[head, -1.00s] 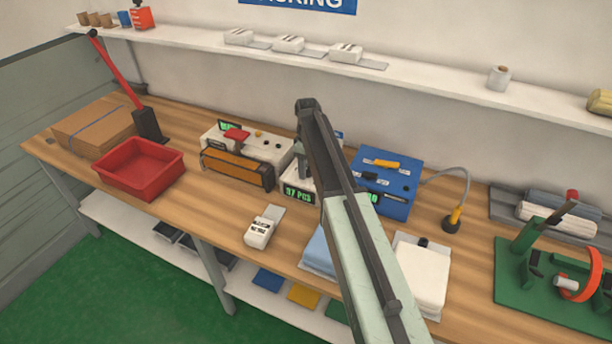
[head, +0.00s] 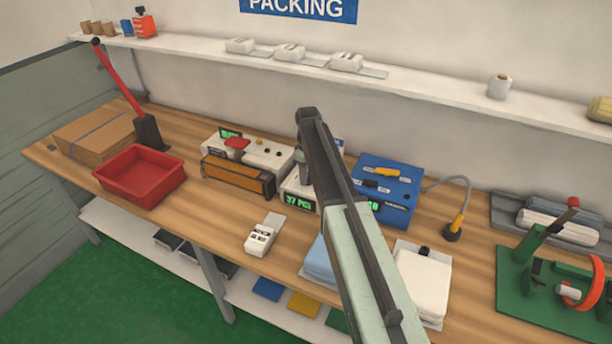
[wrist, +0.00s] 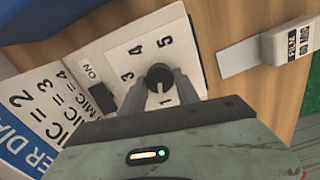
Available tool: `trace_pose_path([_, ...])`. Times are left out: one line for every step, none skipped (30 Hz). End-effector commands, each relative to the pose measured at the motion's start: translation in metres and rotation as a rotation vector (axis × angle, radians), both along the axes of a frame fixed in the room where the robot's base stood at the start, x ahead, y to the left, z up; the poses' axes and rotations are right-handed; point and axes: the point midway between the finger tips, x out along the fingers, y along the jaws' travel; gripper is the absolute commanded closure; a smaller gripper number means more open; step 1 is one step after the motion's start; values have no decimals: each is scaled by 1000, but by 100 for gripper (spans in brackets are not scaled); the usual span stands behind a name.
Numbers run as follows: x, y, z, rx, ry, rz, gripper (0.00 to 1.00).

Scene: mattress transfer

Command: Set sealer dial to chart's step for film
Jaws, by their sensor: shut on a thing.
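In the wrist view my gripper (wrist: 161,88) is shut on a black dial knob (wrist: 159,74) on a white panel (wrist: 140,38). The digits 1, 3, 4 and 5 show around the knob; I cannot make out where it points. A chart (wrist: 40,105) at the left has lines ending "MIC = 2", "MIC = 3" and "MIC = 4"; their beginnings are cut off. A white film tag (wrist: 291,40) lies at the upper right, its blurred print seeming to end in "MIC". In the head view my arm hides most of the dial area.
A white machine with an orange front bar (head: 232,176), a counter reading "37 PCS" (head: 298,201) and a blue box (head: 400,192) stand on the bench. A red tray (head: 138,178) is at left, a green stand (head: 540,290) at right. Bare wood lies in front of the tray.

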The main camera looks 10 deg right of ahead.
Motion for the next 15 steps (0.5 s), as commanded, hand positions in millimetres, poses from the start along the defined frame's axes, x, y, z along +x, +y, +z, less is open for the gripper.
trace_pose_path([1,-1,0,0,-4,-34,100])
trace_pose_path([1,-1,0,0,-4,-59,100])
trace_pose_path([1,-1,0,0,-4,-94,100])
trace_pose_path([1,-1,0,0,-4,-120,100])
trace_pose_path([1,-1,0,0,-4,-147,100])
trace_pose_path([1,-1,0,-1,-5,-184,100])
trace_pose_path([2,-1,0,-1,-5,-212,100])
trace_pose_path([2,-1,0,-1,-5,-239,100])
trace_pose_path([2,-1,0,-1,-5,-276,100])
trace_pose_path([1,-1,0,-1,-5,-302,100])
trace_pose_path([2,-2,0,-1,-5,-329,100])
trace_pose_path([2,-2,0,-1,-5,-363,100])
trace_pose_path([1,-2,0,-1,-5,-389,100])
trace_pose_path([2,-2,0,-1,-5,-414,100])
trace_pose_path([2,-2,0,-1,-5,-446,100])
